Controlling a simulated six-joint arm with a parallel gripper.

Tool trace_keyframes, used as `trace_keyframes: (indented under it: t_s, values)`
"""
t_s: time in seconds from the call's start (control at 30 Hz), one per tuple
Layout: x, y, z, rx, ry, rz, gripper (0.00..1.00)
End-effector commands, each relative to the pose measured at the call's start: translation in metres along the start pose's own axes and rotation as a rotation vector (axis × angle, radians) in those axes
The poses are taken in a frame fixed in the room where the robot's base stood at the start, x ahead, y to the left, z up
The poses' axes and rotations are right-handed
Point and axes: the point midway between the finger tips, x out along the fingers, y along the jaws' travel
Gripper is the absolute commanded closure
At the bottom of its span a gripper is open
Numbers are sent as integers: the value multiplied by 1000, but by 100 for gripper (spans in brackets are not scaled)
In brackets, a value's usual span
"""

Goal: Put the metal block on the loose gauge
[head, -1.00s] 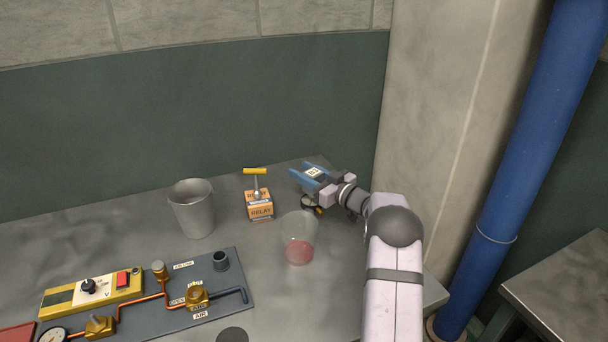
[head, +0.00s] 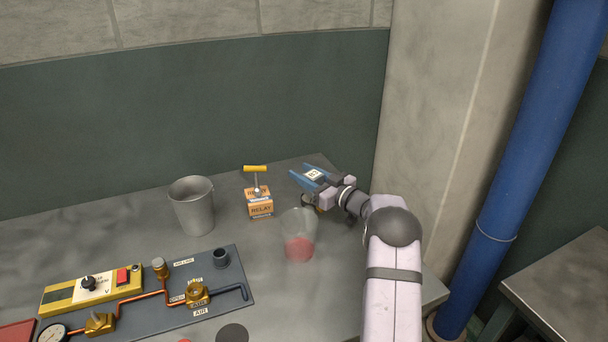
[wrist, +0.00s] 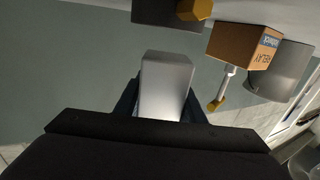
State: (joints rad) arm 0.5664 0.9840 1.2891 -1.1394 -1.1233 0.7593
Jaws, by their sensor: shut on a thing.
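The metal block (wrist: 165,85) is a pale grey, smooth-faced block in the wrist view. It sits between the two fingers of my gripper (head: 302,178), which is shut on it. In the head view the gripper is above the back right of the table, and I cannot make out the block there. A dark body with a brass hexagonal fitting (wrist: 195,10), perhaps the loose gauge, shows at the top of the wrist view, apart from the block. In the head view a small dark and brass part (head: 309,201) shows just below the gripper, mostly hidden.
An orange relay box (head: 260,208) with a yellow T-handle (head: 255,169) stands left of the gripper. A grey metal cup (head: 192,208) is further left. A clear beaker with red content (head: 299,248) stands in front. A piped panel (head: 225,298) lies front left.

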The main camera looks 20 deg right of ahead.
Motion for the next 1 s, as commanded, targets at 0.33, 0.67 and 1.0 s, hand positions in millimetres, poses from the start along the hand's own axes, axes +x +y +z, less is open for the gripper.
trace_keyframes:
  t_s: [0.33,0.67,1.0]
  values:
    - [-2,-2,14,17,-18,1,45]
    - [-1,-1,-3,16,-17,1,45]
    - [-59,0,-3,12,-11,4,45]
